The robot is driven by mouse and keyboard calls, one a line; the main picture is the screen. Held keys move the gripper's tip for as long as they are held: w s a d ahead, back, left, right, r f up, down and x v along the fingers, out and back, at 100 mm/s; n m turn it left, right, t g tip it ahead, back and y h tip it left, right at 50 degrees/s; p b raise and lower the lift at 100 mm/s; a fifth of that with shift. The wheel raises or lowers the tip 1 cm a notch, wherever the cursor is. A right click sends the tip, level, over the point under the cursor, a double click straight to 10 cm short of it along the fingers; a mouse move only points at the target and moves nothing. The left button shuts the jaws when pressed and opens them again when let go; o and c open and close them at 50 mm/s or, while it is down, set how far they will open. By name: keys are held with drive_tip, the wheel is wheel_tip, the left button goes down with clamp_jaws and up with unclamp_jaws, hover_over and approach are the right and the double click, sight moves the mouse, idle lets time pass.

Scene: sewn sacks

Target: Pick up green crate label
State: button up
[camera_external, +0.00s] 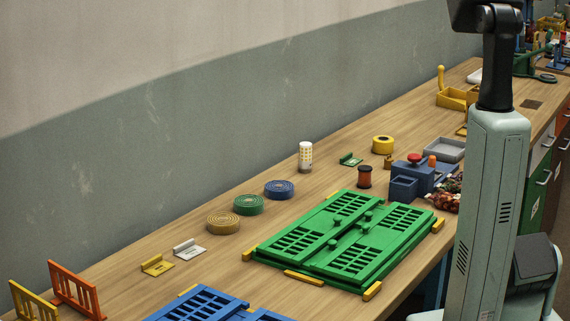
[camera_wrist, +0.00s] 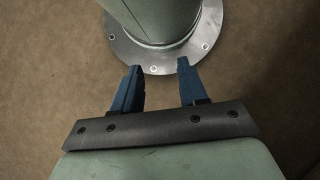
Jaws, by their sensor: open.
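A small green label (camera_external: 350,159) with a raised back edge lies on the wooden bench in the external view, towards the back, between a white bottle and a yellow tape roll. I take it as the green crate label. My gripper (camera_wrist: 158,66) shows in the wrist view with two blue fingers apart and nothing between them. It points at the brown floor and my own round base, away from the bench. The gripper is not visible in the external view, and the label is not in the wrist view.
A dark red spool (camera_external: 365,177) stands close in front of the label. The white bottle (camera_external: 306,156) and yellow roll (camera_external: 383,145) flank it. Yellow (camera_external: 157,265) and white (camera_external: 189,251) labels lie at left.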

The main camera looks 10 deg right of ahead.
drive_tip(key=o, duration=1.1)
drive_tip(key=shift+w, duration=0.1)
